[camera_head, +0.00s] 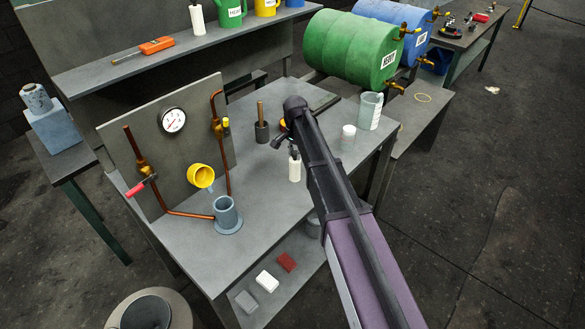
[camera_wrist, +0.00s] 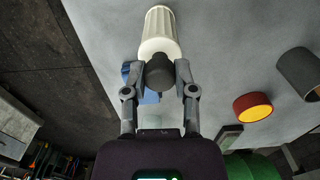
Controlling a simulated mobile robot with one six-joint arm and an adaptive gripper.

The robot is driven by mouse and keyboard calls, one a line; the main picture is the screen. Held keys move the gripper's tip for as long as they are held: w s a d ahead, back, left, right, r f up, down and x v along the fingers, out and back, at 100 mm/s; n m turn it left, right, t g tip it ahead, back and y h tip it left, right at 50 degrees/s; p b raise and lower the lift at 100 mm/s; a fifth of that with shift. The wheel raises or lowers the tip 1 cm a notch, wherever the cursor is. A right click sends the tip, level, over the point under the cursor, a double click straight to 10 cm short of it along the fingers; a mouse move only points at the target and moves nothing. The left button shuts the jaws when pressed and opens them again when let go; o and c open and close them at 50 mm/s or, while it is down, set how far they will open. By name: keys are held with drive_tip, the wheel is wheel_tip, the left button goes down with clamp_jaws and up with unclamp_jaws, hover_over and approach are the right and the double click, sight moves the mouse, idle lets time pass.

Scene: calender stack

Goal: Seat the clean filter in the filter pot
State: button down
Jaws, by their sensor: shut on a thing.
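The clean filter (camera_head: 294,170) is a white ribbed cylinder, and it also shows in the wrist view (camera_wrist: 160,32). My gripper (camera_head: 293,150) is shut on the dark knob at its end, with one finger on each side in the wrist view (camera_wrist: 160,75). The filter hangs roughly upright over the workbench in the head view; whether it touches the bench I cannot tell. The filter pot (camera_head: 227,216) is a blue-grey cup on a round flange, left of and apart from the filter. Its mouth looks open; its inside is too dark to make out.
A yellow cup-shaped part (camera_head: 201,177) is tilted just above and left of the pot, by the copper pipes. A gauge panel (camera_head: 180,150) stands behind. A dark pot with a wooden handle (camera_head: 262,130), a white jar (camera_head: 348,137) and a clear jug (camera_head: 370,112) stand on the bench.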

drive_tip(key=shift+r, duration=0.1)
idle(0.3)
wheel_tip(320, 180, up, 4)
drive_tip(key=p, duration=0.3)
drive_tip(key=shift+f+p, duration=0.2)
drive_tip(key=shift+p, duration=0.2)
drive_tip(key=s+a+r+p, duration=0.1)
drive_tip(key=s+a, duration=0.7)
drive_tip(key=s, duration=0.5)
drive_tip(key=shift+s+a, duration=0.25)
drive_tip(key=shift+a, duration=0.05)
drive_tip(key=shift+f, duration=0.25)
drive_tip(key=shift+s, duration=0.1)
